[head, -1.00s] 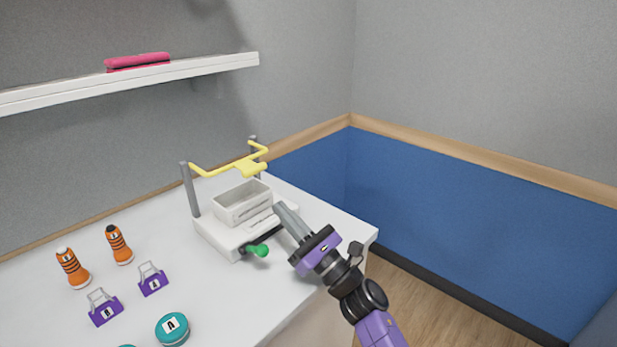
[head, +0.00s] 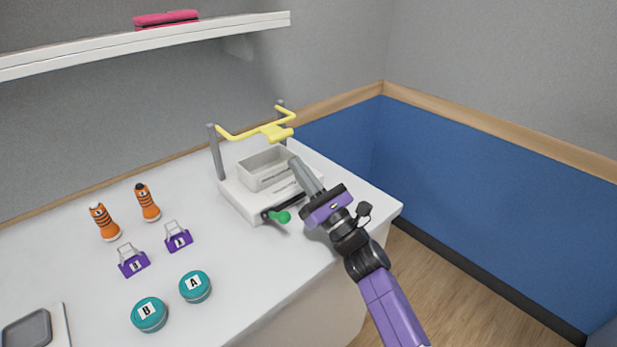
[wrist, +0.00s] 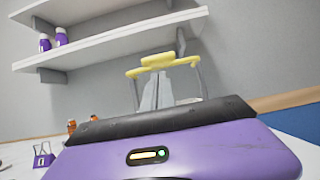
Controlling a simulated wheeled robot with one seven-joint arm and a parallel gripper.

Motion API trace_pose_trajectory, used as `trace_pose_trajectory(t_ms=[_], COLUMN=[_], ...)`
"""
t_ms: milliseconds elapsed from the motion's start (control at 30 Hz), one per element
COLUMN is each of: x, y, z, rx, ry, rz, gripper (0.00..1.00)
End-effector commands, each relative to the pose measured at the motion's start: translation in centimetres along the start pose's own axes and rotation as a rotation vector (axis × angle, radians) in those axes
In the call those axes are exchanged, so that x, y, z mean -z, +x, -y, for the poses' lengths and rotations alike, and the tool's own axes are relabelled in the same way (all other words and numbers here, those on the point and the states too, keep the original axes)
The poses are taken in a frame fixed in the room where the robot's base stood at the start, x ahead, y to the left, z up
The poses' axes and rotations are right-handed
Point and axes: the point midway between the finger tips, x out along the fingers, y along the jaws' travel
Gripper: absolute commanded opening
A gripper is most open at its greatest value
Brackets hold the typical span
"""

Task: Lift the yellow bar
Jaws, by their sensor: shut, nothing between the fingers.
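The yellow bar (head: 270,132) spans the tops of two grey posts on a white device (head: 235,192) at the table's right end. It also shows in the wrist view (wrist: 160,61), ahead of and above my fingers. My gripper (head: 295,163) is shut and empty. Its fingertips are in front of the device's open box (head: 264,167), below the bar in the head view, and seem apart from it. A black lever with a green knob (head: 281,217) sticks out at the device's front, to the left of my gripper.
A grey pad (head: 28,330) lies front left. A shelf (head: 150,43) with a pink item is above.

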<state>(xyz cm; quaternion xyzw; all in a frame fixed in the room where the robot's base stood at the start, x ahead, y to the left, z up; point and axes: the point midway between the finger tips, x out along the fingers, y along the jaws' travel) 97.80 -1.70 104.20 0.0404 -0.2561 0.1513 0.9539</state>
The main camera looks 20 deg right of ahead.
Motion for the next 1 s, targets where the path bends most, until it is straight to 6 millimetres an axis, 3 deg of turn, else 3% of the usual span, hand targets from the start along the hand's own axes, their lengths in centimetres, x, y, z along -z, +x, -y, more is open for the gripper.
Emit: trace_pose_trajectory(t_ms=[100, 300, 767, 1000], x=[-0.1, 0.0, 0.0, -0.5], y=[2.0, 3.9, 4.2, 5.5], z=[-0.1, 0.0, 0.0, 0.4], rx=[-0.001, -0.001, 0.001, 0.001], ry=[0.000, 0.000, 0.000, -0.003], rz=[-0.001, -0.001, -0.002, -0.042], gripper=[0.00, 0.00, 0.00, 0.00])
